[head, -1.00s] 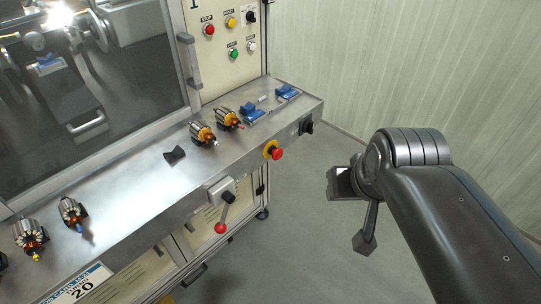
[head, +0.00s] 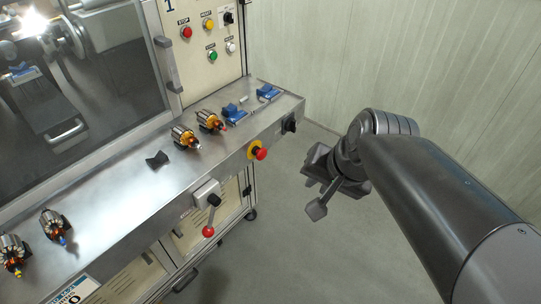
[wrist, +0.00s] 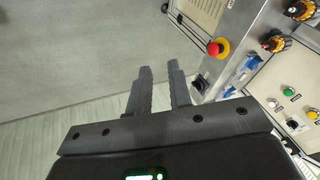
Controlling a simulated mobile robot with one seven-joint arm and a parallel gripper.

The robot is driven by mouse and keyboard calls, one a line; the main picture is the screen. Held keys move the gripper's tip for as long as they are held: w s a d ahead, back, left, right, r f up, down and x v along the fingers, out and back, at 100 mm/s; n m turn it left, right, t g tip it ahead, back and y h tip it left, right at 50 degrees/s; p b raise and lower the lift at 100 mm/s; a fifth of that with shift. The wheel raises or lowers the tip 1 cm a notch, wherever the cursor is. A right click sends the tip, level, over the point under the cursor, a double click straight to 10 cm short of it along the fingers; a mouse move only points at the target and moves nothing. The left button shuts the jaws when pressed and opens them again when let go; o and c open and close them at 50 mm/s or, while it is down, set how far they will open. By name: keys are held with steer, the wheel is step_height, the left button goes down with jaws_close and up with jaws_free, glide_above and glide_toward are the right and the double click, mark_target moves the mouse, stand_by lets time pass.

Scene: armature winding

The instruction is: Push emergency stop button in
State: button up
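The emergency stop button (head: 261,154) is a red mushroom head on a yellow round base, on the front face of the metal bench. It also shows in the wrist view (wrist: 214,49), to the upper right of my fingers. My gripper (wrist: 160,72) has two dark fingers with a gap between them and nothing in it. In the head view my gripper (head: 318,172) is out over the floor, right of the button and apart from it. Its fingertips are hard to make out there.
A black rotary knob (head: 290,124) sits right of the button on the same face. A lever with a red ball (head: 208,231) sticks out to the left. Armatures (head: 186,138) and blue fixtures (head: 235,110) stand on the bench top (head: 120,200). The floor between arm and bench is clear.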

steer(key=w+m+y, duration=0.1)
steer(key=m, duration=0.2)
steer(key=w+a+f+m, duration=0.1)
steer(key=w+m, duration=0.1)
steer(key=m, duration=0.1)
steer(key=w+f+m+y, duration=0.1)
steer(key=w+m, duration=0.1)
steer(key=shift+a+f+m+y, duration=0.15)
steer(key=shift+m+y, duration=0.15)
steer(key=shift+m, duration=0.1)
jaws_close()
steer(key=w+d+f+m+t+y, duration=0.1)
steer(key=w+d+f+m, duration=0.1)
steer(key=w+m, duration=0.5)
steer(key=shift+w+f+m+y, duration=0.2)
steer(key=shift+f+m+y, duration=0.25)
steer(key=shift+m, duration=2.55)
